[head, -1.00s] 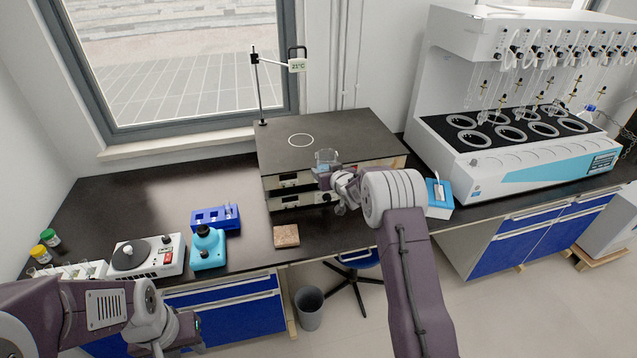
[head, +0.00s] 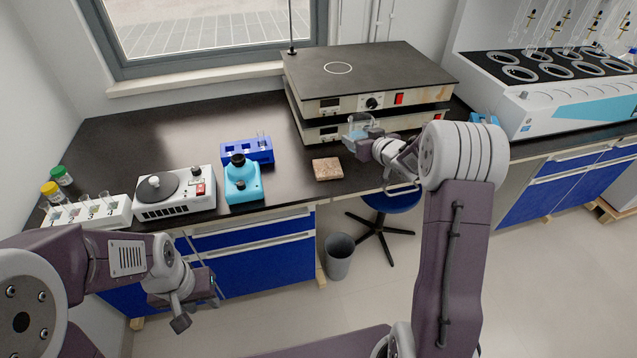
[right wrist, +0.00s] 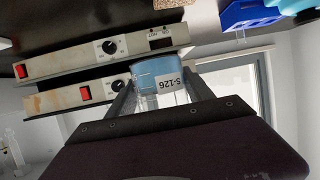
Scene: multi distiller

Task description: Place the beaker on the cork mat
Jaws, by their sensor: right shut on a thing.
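The beaker is a small clear glass vessel holding pale blue liquid. My right gripper (head: 368,138) is shut on the beaker (head: 360,121), in front of the hot plates. In the right wrist view the beaker (right wrist: 160,75), labelled S-126, sits between the fingers of the gripper (right wrist: 160,100). The cork mat (head: 327,169) is a small tan square on the bench near its front edge, to the left of and nearer than the beaker. A corner of the mat (right wrist: 168,4) shows at the top of the right wrist view. My left gripper (head: 190,300) is low in front of the bench, its jaws unclear.
Two stacked hot plates (head: 372,80) stand behind the beaker. A blue tube rack (head: 246,152), a light-blue device (head: 243,184) and a white stirrer (head: 174,193) stand left of the mat. Bare bench lies around the mat.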

